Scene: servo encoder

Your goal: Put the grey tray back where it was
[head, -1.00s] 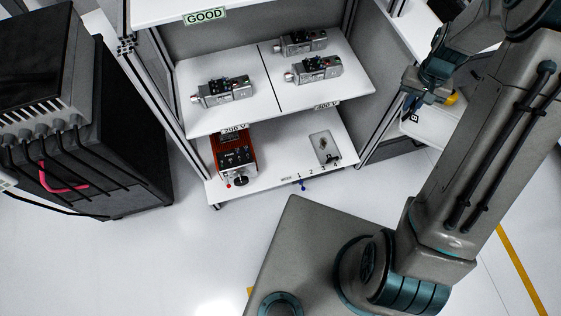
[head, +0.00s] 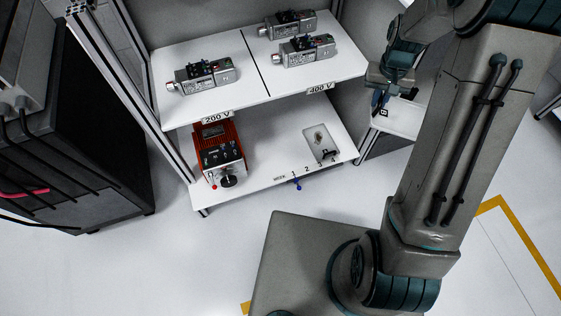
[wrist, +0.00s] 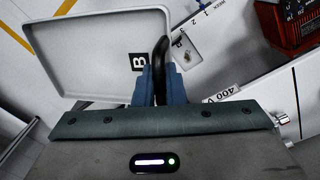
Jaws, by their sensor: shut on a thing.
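The grey tray (wrist: 100,50) is a shallow, pale, rectangular tray with a raised rim and a black-and-white "B" label. It fills the upper left of the wrist view and looks empty where visible. My gripper (wrist: 161,75) has its blue fingers shut around a black curved handle at the tray's edge, next to the label. In the head view my gripper (head: 390,90) is at the right of the shelf unit, and the tray (head: 402,120) shows only in part, with my arm covering the rest.
The shelf unit's upper board (head: 215,110) bears several metal servo units, and its lower board (head: 265,165) holds a red power supply (head: 218,150) and a small plate fixture (head: 321,144). A black cabinet (head: 75,150) stands at the left. Open floor lies in front of the shelf.

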